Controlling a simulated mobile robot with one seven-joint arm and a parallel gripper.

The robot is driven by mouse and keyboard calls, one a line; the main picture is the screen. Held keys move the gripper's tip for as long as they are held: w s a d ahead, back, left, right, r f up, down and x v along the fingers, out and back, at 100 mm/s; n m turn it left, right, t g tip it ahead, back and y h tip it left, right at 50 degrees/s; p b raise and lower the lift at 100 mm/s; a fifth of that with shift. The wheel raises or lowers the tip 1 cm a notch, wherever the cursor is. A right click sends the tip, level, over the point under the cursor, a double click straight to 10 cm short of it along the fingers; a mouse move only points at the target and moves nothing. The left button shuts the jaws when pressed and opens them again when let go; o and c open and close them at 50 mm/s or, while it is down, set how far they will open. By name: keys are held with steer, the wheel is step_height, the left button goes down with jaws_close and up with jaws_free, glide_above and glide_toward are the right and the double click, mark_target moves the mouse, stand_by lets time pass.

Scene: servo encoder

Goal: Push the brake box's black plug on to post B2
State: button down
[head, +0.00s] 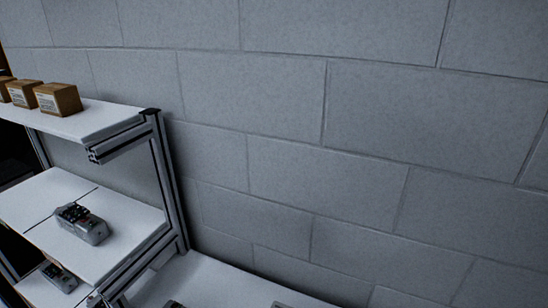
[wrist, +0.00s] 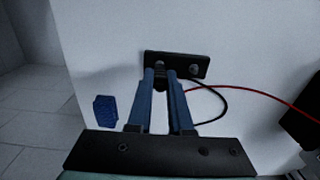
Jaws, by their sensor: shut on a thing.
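In the wrist view my gripper (wrist: 160,74) has two blue fingers, close together, with a small dark piece, the black plug (wrist: 160,84), between their tips. The fingertips are at the lower left part of a black plate (wrist: 180,60) on a white surface. One grey round post (wrist: 194,70) shows at the plate's right; another grey spot shows at its left, just above the fingertips. Whether the plug touches a post cannot be told. A black cable (wrist: 223,100) curves out right of the fingers. No post label is readable. The head view does not show my gripper.
A red cable (wrist: 270,98) runs right towards a dark box (wrist: 301,128). A blue ribbed block (wrist: 105,111) is left of my fingers. In the head view, a shelf rack (head: 165,180) holds brown boxes (head: 58,99) and a grey device (head: 82,223) by a block wall.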

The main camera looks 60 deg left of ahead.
steer(key=shift+r+p, duration=2.4)
steer(key=shift+p, duration=0.05)
